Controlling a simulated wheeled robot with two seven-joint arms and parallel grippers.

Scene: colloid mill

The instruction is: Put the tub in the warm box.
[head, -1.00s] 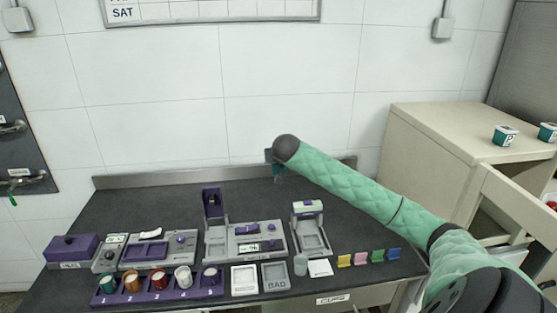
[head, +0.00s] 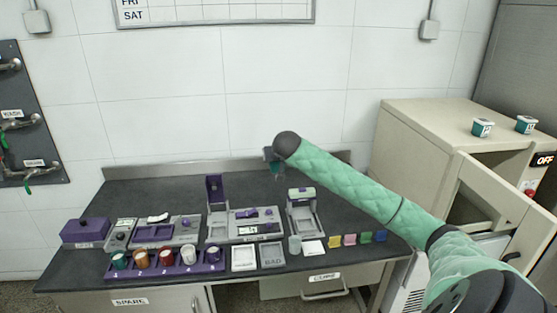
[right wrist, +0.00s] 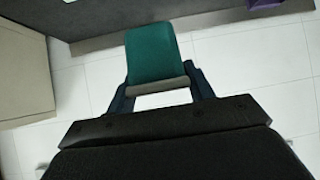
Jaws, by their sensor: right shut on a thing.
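My right arm reaches across the picture, and its gripper (head: 272,158) hangs above the back of the dark bench. It is shut on a teal tub (right wrist: 152,52), which fills the space between the fingers in the right wrist view. In the head view only a small teal bit of this tub (head: 276,168) shows below the gripper. The warm box (head: 408,150) is likely the cream cabinet at the right, with its door (head: 505,200) standing open and an OFF display (head: 544,160). Its inside is partly hidden by my arm. My left gripper is out of view.
Two teal-and-white tubs (head: 482,127) stand on top of the cabinet. The bench (head: 130,200) carries purple and grey devices, a row of coloured cups (head: 165,258) and coloured blocks (head: 349,240). The open door juts out at the right, near my arm.

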